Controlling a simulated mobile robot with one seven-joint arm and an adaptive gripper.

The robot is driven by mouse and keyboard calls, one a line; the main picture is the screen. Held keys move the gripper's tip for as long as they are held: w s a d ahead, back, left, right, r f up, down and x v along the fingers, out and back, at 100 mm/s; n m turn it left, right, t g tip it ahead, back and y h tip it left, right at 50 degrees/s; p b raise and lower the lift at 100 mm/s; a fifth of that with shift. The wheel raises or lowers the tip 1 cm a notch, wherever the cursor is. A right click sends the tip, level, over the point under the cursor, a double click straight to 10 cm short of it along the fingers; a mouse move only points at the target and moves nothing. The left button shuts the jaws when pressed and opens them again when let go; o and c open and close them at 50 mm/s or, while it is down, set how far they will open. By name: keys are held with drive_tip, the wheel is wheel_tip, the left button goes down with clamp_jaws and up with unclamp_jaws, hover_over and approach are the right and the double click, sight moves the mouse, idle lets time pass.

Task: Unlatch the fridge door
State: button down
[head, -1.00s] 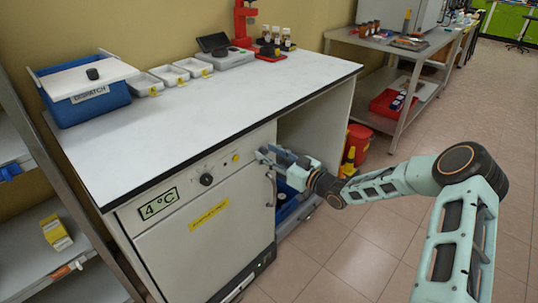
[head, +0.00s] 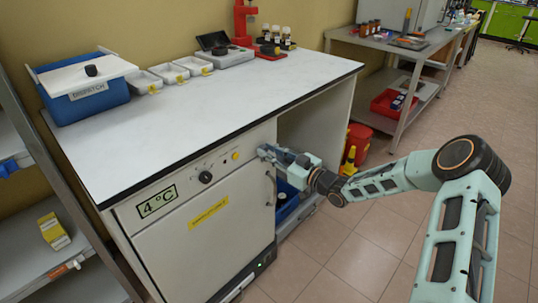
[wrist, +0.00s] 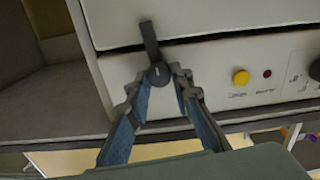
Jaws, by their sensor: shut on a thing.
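The fridge (head: 205,215) is a white unit under the bench, with a "4 °C" sign and a yellow label; its door looks closed. In the wrist view, the dark latch (wrist: 150,38) is a short bar on a round pivot. The bar crosses the dark gap between the control panel (wrist: 210,85) and the door (wrist: 210,18). My gripper (head: 267,152) is at the panel's right end in the head view. In the wrist view, its fingers (wrist: 160,84) are shut on the latch at its pivot end. The gripper hides the latch in the head view.
A vertical door handle (head: 271,188) is just below my gripper. A yellow button (wrist: 240,77) sits beside the latch on the panel. An open bay with blue items (head: 285,205) is right of the fridge. The floor (head: 345,250) in front is clear.

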drive_tip(key=shift+s+f+n+b, duration=0.1)
drive_tip(key=shift+n+b, duration=2.6)
drive_tip(key=shift+n, duration=1.4)
drive_tip(key=shift+s+f+n+b, duration=0.1)
drive_tip(key=shift+n+b, duration=2.55)
drive_tip(key=shift+n, duration=1.45)
drive_tip(key=c, duration=1.7)
unclamp_jaws()
